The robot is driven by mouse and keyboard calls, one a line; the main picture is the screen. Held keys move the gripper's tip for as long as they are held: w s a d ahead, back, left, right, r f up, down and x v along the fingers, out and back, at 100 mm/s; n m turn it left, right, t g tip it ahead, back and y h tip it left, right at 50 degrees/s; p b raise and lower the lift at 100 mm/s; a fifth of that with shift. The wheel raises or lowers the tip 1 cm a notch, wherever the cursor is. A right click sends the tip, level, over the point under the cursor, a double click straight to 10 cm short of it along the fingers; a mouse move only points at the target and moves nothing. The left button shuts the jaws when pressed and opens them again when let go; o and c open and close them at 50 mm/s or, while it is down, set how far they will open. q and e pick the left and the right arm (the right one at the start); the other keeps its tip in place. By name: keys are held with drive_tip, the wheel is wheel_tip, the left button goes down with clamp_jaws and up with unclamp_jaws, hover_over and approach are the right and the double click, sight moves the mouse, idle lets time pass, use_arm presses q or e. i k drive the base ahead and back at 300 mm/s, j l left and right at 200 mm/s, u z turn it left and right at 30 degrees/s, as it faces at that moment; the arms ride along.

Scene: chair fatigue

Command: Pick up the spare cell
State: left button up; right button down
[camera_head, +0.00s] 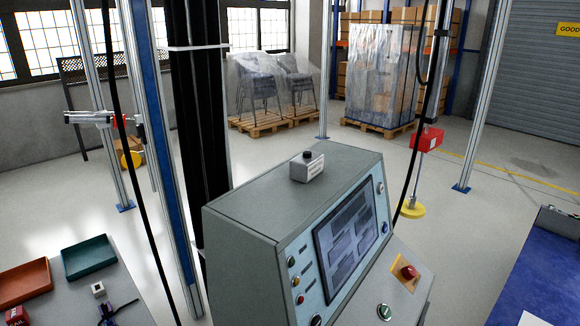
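A small light-grey box (307,167) with a black knob on top and a printed label on its front sits upright on the flat top of the grey control console (240,215). The label is too small to read, so I cannot tell for sure whether this is the spare cell. A small white cube (98,289) with a dark top stands on the grey table at the lower left; I cannot tell what it is. Neither of my grippers can be made out in this view.
An orange tray (24,283) and a green tray (88,257) lie on the left table, with a red block (17,315) and a small dark object (118,311) in front. Metal posts and black cables rise around the console. A blue-topped table (545,270) is at right.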

sight(306, 167)
drive_tip(key=l+z, duration=0.15)
drive_tip(key=l, duration=2.05)
drive_tip(key=k, duration=0.05)
